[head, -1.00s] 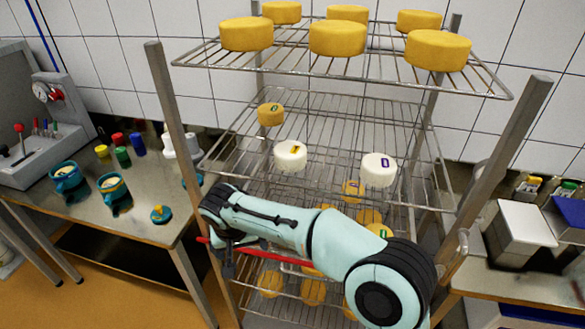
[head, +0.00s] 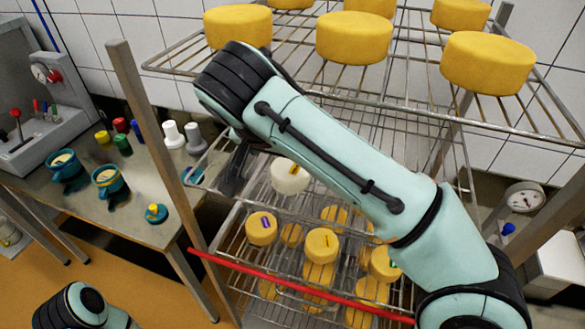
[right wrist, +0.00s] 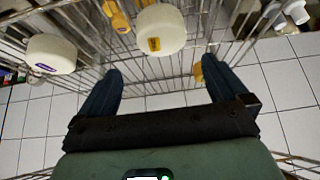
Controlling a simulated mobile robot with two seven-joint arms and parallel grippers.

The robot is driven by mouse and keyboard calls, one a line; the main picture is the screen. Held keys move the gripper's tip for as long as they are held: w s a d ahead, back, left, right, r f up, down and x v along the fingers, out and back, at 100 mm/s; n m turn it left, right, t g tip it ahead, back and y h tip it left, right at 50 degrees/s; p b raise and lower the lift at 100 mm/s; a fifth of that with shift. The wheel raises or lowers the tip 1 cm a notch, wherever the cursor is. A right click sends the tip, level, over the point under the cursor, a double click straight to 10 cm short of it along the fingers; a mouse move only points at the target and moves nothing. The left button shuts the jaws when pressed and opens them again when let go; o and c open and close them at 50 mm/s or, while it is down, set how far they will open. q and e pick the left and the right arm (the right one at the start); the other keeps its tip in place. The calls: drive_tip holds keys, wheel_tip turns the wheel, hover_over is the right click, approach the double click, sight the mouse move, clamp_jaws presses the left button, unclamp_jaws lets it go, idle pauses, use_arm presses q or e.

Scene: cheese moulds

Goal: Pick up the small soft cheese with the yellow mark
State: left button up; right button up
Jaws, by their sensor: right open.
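The small white soft cheese with the yellow mark (head: 289,178) sits on the middle rack shelf, just below my right arm in the head view. In the right wrist view it (right wrist: 160,24) is at the top centre, its yellow mark facing the camera. My right gripper (right wrist: 161,66) is open and empty, its fingers spread to either side below the cheese in that picture, apart from it. In the head view the dark right gripper (head: 236,170) is left of the cheese, partly hidden by the arm. My left gripper is out of view.
A white cheese with a purple mark (right wrist: 50,54) stands beside the target, hidden in the head view. Large yellow cheeses (head: 355,38) fill the shelf above; smaller yellow ones (head: 321,245) sit below. A rack post (head: 147,130) and a red bar (head: 290,286) are close by.

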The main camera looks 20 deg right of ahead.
sight(288, 177)
drive_tip(key=x, duration=0.4)
drive_tip(key=shift+d+f+b, duration=0.1)
drive_tip(key=shift+f+b, duration=0.25)
drive_tip(key=shift+f, duration=0.1)
drive_tip(key=shift+a+x, duration=0.2)
drive_tip(key=shift+x, duration=2.55)
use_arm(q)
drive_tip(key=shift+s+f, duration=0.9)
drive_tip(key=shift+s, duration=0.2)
use_arm(e)
drive_tip(key=shift+w, duration=0.1)
drive_tip(key=c, duration=0.6)
